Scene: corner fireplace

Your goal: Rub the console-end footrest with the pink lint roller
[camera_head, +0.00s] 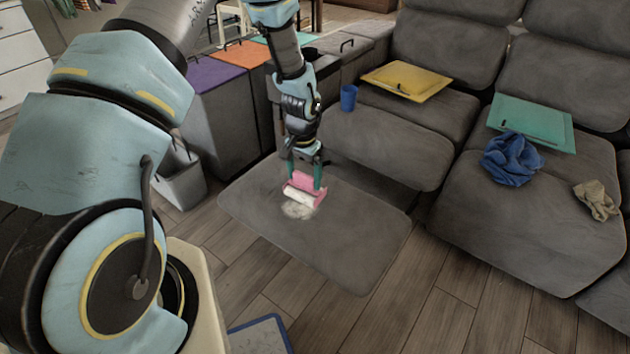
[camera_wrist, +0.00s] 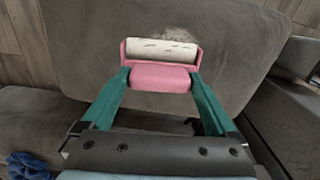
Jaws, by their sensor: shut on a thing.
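The pink lint roller (camera_head: 306,187) has a white roll and is held between the teal fingers of my gripper (camera_head: 305,174). In the wrist view my gripper (camera_wrist: 160,82) is shut on the pink body of the lint roller (camera_wrist: 160,77), and the white roll, with dark specks on it, points away from me. The console-end footrest (camera_head: 345,243) is a grey, extended panel below it. A pale fuzzy patch (camera_head: 298,211) lies on the footrest right by the roll. The roll is at or just above the surface; I cannot tell if it touches.
A green one (camera_head: 531,122), a blue cloth (camera_head: 511,158) and a beige cloth (camera_head: 596,200) lie on the other seat. A grey bin (camera_head: 181,184) stands left of the footrest.

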